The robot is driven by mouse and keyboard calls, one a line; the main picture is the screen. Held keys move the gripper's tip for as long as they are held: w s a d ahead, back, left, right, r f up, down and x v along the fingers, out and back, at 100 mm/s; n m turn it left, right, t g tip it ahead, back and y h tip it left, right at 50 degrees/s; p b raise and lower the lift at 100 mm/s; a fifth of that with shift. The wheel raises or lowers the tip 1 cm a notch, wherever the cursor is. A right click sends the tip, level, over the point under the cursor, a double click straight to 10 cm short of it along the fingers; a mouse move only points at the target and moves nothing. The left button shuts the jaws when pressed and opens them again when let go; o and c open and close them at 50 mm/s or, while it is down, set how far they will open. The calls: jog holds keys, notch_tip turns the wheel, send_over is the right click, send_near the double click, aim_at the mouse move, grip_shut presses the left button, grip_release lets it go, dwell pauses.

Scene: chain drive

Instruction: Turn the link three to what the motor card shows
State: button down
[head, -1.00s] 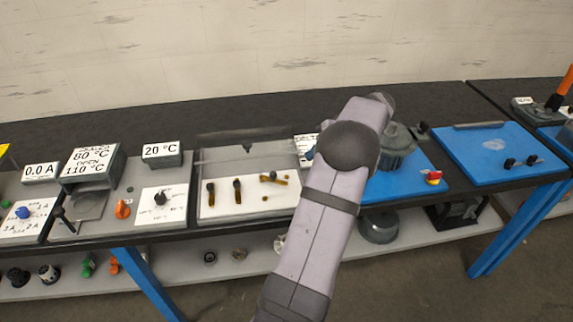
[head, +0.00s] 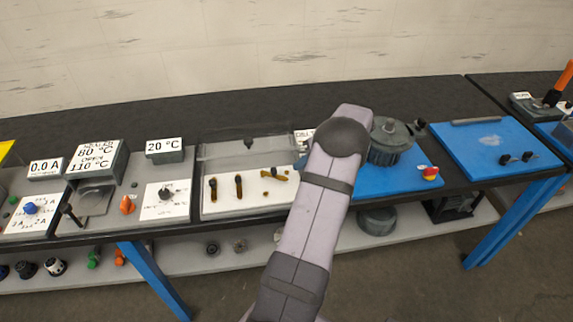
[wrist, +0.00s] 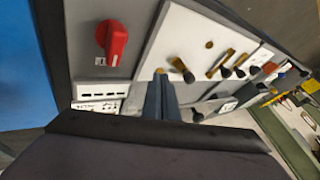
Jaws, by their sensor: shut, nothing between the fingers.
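A white terminal board (head: 222,208) carries three brass links with black knobs. The left link (head: 213,188) and middle link (head: 239,188) stand upright in the head view. The right link, which I take as link three (head: 275,174), lies nearly sideways; it also shows in the wrist view (wrist: 180,66). A white card (head: 304,134) with "DELTA" lettering, partly hidden by my arm, stands behind the board's right end. My gripper (wrist: 160,90) is shut and empty, its tips close to link three in the wrist view; contact cannot be told. In the head view my arm hides most of it.
A red rotary switch (wrist: 115,40) sits beside the board. A raised clear cover (head: 247,147) stands behind the links. A grey motor (head: 390,142) stands on a blue mat (head: 400,181) to the right. Meter and dial panels stand left.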

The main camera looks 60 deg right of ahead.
aim_at(278, 178)
jog(key=shift+w+a+f+p, duration=0.25)
jog(key=shift+w+a+p, duration=0.2)
jog(key=shift+w+a, duration=0.15)
jog(key=shift+w+a+f+p, duration=0.2)
jog(key=shift+w+a+p, duration=0.3)
jog(key=shift+w, duration=0.1)
jog(key=shift+w+a+f+p, duration=0.25)
jog(key=shift+w+a+p, duration=0.15)
jog(key=shift+w+a, duration=0.2)
